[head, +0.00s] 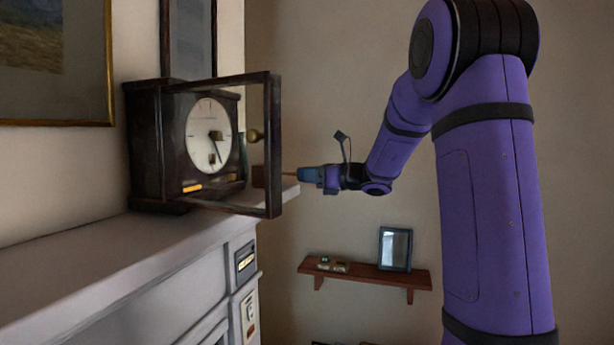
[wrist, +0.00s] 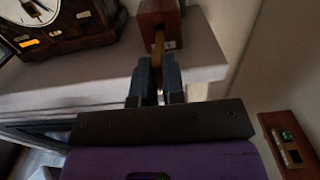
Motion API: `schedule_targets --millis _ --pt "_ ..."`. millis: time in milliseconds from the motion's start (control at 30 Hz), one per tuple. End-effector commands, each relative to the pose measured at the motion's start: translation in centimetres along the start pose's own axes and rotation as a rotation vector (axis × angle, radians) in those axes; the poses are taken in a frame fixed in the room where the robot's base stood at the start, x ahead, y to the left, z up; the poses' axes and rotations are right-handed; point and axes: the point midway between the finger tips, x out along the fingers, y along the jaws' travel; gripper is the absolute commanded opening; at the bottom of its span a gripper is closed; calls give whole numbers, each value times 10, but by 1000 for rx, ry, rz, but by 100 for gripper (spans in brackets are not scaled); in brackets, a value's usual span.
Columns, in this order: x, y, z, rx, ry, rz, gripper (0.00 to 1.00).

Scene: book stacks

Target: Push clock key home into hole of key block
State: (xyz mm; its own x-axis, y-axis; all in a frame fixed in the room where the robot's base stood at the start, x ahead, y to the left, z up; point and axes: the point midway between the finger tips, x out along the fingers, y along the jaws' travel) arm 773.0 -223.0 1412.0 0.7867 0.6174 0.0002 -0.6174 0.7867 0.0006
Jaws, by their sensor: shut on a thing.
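The clock key (wrist: 158,44) is a thin brass-coloured piece held between the fingertips of my gripper (wrist: 157,68). In the head view the key (head: 288,174) shows as a short line between my gripper (head: 304,174) and the key block. The key block (wrist: 160,18) is a small reddish-brown block on the mantel shelf. It also shows in the head view (head: 259,176), partly behind the door frame. The key's far end meets or overlaps the block's near face; how deep it sits in the hole I cannot tell. My gripper is shut on the key, just in front of the block.
A dark wooden clock (head: 160,145) stands left of the block, its framed door (head: 274,140) swung open close to the block and my gripper. The mantel shelf (head: 90,255) is bare in front. A wall shelf (head: 365,274) with a picture frame (head: 395,248) is below right.

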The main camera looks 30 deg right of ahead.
Motion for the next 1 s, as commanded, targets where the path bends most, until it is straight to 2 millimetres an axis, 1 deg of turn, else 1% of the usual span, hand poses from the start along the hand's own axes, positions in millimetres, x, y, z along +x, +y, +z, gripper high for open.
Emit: schedule_targets --millis 600,1000 --pt "0 0 0 0 0 0 0" --pt "7 0 0 0 -1 0 0"
